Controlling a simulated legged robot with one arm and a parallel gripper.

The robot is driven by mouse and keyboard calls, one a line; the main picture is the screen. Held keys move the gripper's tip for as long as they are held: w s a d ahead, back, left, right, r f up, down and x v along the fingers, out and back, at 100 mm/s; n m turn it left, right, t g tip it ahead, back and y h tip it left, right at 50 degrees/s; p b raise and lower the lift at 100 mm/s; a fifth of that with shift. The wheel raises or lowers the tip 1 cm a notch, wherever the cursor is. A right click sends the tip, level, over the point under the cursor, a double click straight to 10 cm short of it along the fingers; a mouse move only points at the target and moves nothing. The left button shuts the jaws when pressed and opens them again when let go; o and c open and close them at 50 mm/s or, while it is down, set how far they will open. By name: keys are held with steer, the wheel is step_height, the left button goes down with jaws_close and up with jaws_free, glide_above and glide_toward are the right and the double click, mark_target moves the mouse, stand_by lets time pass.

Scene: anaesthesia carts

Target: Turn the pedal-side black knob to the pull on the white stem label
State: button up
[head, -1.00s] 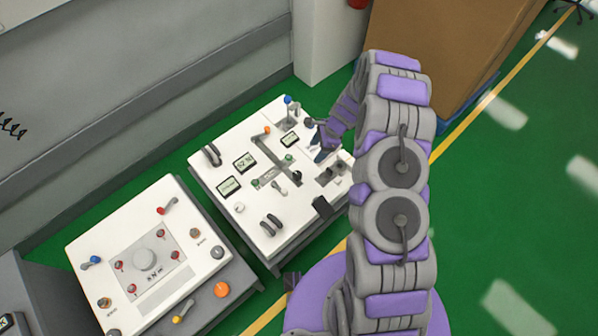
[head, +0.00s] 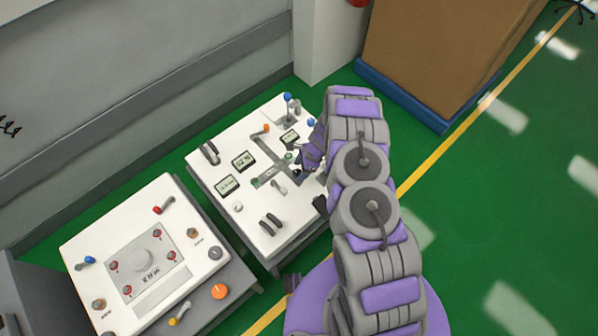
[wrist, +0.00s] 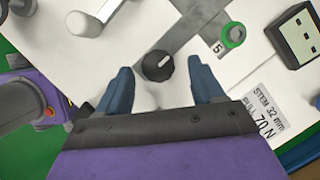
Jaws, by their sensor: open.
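A round black knob (wrist: 158,65) with a white pointer line stands on the white panel in the wrist view. My gripper (wrist: 160,75) is open, its two blue-grey fingers on the left and right of the knob. A white label (wrist: 269,112) with black print reads "STEM 32 mm" and "PULL 70 N", to the right of my gripper. In the head view my gripper (head: 300,172) is over the right part of the cart panel (head: 215,163), and my arm hides the knob.
A green ring (wrist: 233,35) beside the digit 5 and a dark-framed display (wrist: 300,38) lie right of the knob. White and grey posts (wrist: 84,22) stand at upper left. A second panel with levers (head: 75,245) is at left. Green floor is open at right.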

steer(key=shift+x, duration=0.8)
steer(key=shift+c, duration=0.2)
steer(key=c, duration=1)
steer(key=shift+n, duration=0.4)
